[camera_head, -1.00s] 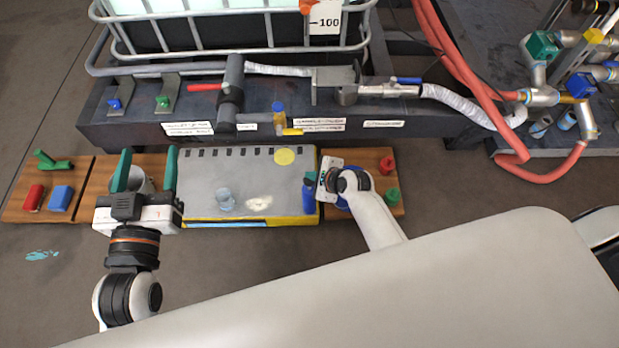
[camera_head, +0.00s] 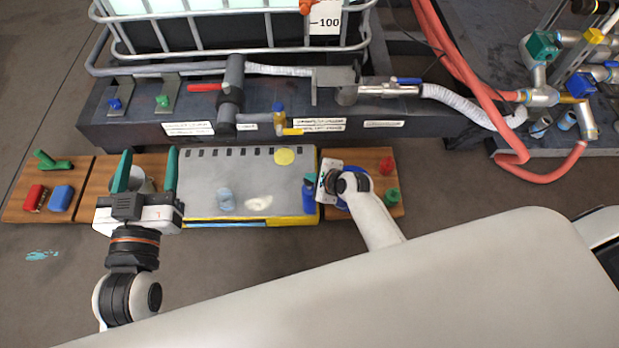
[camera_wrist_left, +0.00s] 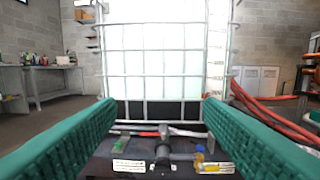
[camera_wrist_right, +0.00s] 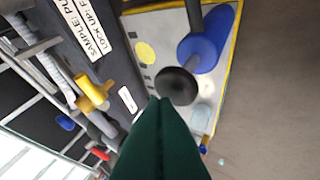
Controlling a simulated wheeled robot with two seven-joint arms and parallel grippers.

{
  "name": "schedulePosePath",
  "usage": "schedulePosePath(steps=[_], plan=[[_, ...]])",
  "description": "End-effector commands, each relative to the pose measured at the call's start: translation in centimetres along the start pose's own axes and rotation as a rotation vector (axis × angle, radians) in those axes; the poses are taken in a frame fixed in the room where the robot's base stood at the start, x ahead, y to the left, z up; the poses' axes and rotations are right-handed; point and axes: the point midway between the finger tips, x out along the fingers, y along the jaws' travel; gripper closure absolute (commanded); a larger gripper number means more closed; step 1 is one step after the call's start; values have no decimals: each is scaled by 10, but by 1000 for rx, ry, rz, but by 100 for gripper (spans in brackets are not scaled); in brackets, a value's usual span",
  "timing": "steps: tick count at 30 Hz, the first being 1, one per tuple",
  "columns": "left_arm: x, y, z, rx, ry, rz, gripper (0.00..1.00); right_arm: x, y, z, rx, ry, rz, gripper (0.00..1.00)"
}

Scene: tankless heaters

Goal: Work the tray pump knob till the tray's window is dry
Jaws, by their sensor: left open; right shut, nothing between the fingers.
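The grey tray (camera_head: 205,180) with yellow edges lies in the middle of the head view. A light blue strip (camera_head: 228,223), seemingly its window, shows along the front edge; its water level is too small to read. The blue pump body (camera_head: 308,200) stands at the tray's right end. In the right wrist view the black pump knob (camera_wrist_right: 177,86) sits on a dark shaft from the blue body (camera_wrist_right: 208,45). My right gripper (camera_wrist_right: 165,101) is shut and empty, its tips close against the knob; contact is unclear. My left gripper (camera_head: 148,160) is open above the left board.
A clear cup (camera_head: 226,200) and a pale patch (camera_head: 258,202) are on the tray. Wooden boards flank it, with a green valve-like piece (camera_head: 55,162), a red block (camera_head: 35,198) and a blue block (camera_head: 61,198) on the left. A dark bench (camera_head: 250,130) with valves stands behind.

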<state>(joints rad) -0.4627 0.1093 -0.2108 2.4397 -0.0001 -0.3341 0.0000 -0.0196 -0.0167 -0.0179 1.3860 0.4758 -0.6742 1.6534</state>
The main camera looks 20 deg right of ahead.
Motion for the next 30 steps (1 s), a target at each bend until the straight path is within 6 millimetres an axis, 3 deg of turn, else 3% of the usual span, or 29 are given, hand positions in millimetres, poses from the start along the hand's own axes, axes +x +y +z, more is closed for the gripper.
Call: schedulePosePath(steps=[30], plan=[[0, -2, 11, -1, -75, -4, 38, 4, -3, 3, 1, 0, 0, 100]])
